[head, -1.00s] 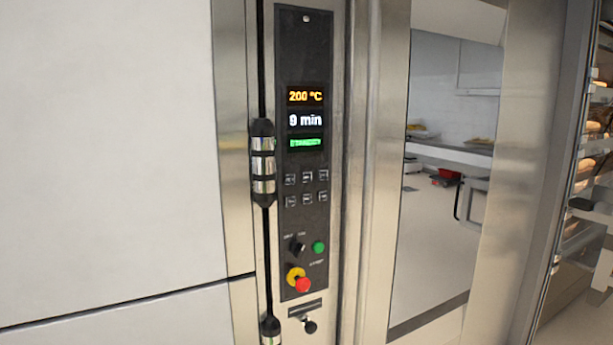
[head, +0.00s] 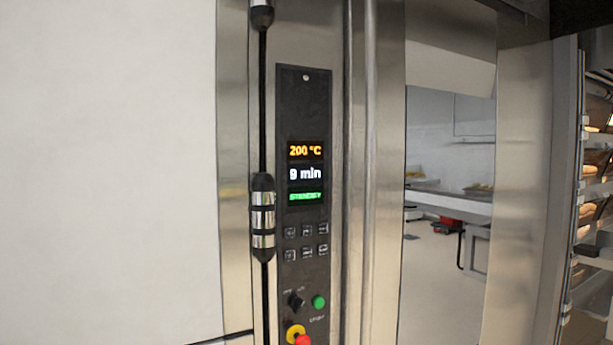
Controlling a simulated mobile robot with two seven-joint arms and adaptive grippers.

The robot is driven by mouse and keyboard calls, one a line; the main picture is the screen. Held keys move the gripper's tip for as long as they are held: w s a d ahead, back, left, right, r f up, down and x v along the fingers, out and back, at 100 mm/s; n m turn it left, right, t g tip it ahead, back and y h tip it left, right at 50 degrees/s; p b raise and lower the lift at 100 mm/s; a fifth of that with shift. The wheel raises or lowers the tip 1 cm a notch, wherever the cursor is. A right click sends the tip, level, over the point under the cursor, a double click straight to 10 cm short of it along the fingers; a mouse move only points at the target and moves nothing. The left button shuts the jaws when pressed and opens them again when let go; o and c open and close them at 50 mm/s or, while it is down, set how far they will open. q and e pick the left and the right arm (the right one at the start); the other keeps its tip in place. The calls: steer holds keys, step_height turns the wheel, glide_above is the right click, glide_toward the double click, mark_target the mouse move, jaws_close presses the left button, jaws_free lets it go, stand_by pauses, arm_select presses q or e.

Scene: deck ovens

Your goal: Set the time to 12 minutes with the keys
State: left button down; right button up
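The oven's dark control panel (head: 302,110) stands upright in the middle of the head view. Its top display (head: 305,151) reads 200 °C in orange. The time display (head: 305,174) below reads 9 min in white. A green line (head: 305,197) under it seems to read STANDBY. Below are two rows of small grey keys (head: 306,241); their symbols are too small to read. Neither of my grippers is in the head view.
A black rotary switch (head: 296,300), a green button (head: 319,302) and a red button on a yellow base (head: 296,334) sit below the keys. A black-and-chrome hinge (head: 263,218) runs left of the panel. A rack with bread (head: 595,165) stands at far right.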

jaws_close()
steer(key=shift+s+a, duration=0.1)
stand_by(1.2)
